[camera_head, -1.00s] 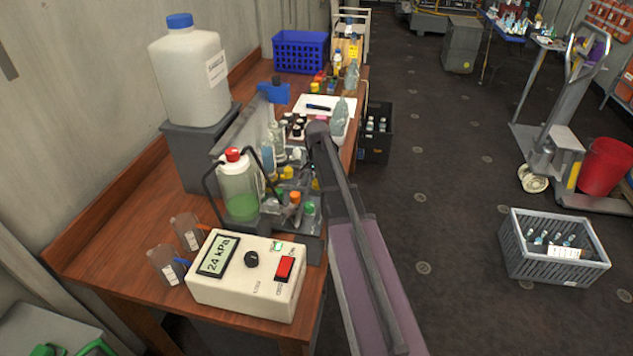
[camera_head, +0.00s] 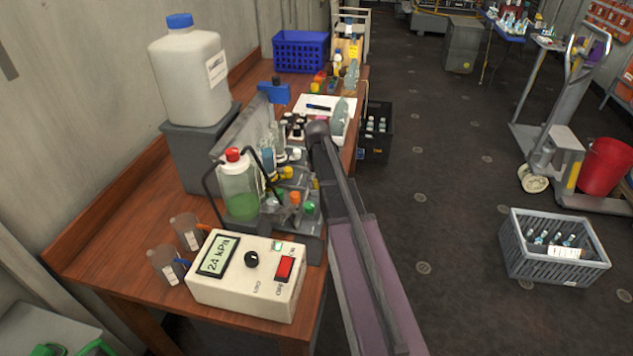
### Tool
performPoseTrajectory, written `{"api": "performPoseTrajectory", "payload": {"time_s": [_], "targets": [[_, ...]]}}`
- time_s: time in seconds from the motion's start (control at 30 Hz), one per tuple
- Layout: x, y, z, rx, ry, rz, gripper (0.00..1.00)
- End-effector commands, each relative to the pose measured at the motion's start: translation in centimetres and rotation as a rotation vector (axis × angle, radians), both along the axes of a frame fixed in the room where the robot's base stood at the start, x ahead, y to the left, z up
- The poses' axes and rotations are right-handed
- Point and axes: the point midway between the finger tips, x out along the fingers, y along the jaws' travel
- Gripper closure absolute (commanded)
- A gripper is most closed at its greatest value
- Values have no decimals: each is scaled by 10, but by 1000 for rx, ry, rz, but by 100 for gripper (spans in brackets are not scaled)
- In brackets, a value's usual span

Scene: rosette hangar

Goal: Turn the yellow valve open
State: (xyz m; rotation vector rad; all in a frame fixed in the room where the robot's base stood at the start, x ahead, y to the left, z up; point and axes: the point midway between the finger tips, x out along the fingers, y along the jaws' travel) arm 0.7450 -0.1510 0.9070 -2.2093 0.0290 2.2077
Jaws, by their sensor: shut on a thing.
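The bench rig (camera_head: 302,247) is a grey frame with bottles and small coloured caps or knobs. A small yellow valve part (camera_head: 287,173) shows in its middle, left of my arm. My arm rises from the bottom edge and bends over the rig's right side. My gripper (camera_head: 298,184) is low among the grey parts beside the yellow valve, mostly hidden by my arm and the rig. It is shut on the valve, though the contact is not clear. The valve's exact angle is too small to tell. The pump box (camera_head: 247,275) in front reads 24 kPa.
A bottle of green liquid (camera_head: 239,186) with a red cap stands left of the valve. A large white jug (camera_head: 189,75) is behind it. A grey crate (camera_head: 555,250) is on the floor at right. The floor between is clear.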

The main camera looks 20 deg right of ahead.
Motion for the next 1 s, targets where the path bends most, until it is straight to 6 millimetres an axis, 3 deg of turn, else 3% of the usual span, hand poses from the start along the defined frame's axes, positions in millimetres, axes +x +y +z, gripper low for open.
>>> {"api": "performPoseTrajectory", "payload": {"time_s": [0.4, 0.9, 0.93, 1.0], "targets": [[-1, 0, 0, 0, 2, 212, 100], [-1, 1, 0, 1, 2, 235, 100], [-1, 1, 0, 1, 2, 235, 44], [-1, 1, 0, 1, 2, 235, 23]]}}
